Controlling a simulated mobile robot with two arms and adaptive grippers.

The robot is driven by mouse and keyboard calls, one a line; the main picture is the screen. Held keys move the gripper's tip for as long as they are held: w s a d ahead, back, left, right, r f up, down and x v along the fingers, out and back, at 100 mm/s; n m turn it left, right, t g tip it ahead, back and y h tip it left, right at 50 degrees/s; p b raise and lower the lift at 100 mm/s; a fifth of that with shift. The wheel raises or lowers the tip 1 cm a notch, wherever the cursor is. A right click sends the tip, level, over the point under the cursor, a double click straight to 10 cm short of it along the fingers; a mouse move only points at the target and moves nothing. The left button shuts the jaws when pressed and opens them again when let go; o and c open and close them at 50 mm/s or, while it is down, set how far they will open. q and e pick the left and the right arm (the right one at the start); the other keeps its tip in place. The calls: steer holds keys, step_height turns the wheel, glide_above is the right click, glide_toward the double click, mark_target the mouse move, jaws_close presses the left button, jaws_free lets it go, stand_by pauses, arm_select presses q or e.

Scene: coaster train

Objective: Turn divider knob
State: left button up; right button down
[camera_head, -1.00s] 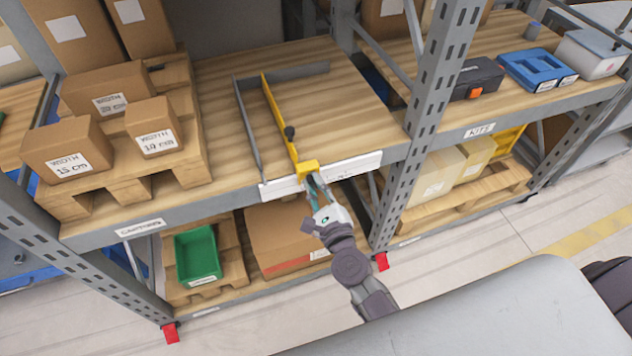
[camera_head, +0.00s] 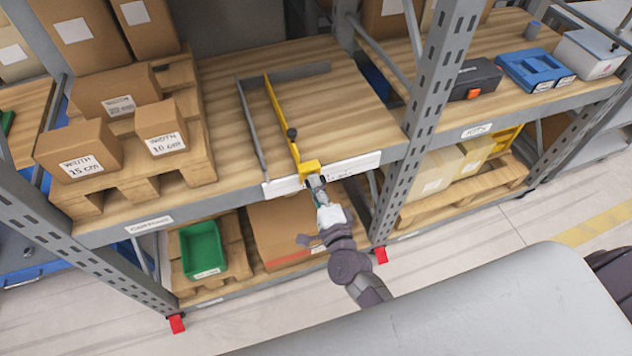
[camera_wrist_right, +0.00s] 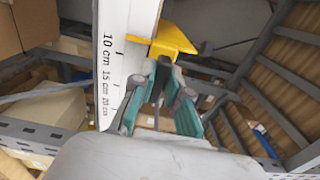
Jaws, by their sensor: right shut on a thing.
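The yellow divider (camera_head: 281,112) stands on the shelf beside a grey side rail (camera_head: 250,128). My right gripper (camera_head: 315,182) is at this bracket, just in front of the shelf edge. In the wrist view its fingers (camera_wrist_right: 160,85) are closed around a small dark part below the bracket, the divider knob, mostly hidden by the fingers. My left gripper is not in view.
Cartons with width labels (camera_head: 80,155) stand on a pallet at the left. A green bin (camera_head: 202,250) and a large carton (camera_head: 283,232) are on the lower shelf. A perforated upright (camera_head: 430,130) stands right of my arm. The shelf right of the divider is clear.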

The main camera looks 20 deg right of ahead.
steer(key=shift+n+p, duration=0.65)
steer(key=shift+n, duration=1.35)
steer(key=shift+f, duration=0.1)
steer(key=c, duration=1.2)
jaws_free()
steer(key=shift+o, duration=0.2)
steer(key=s, duration=1.2)
steer(key=shift+d, duration=0.2)
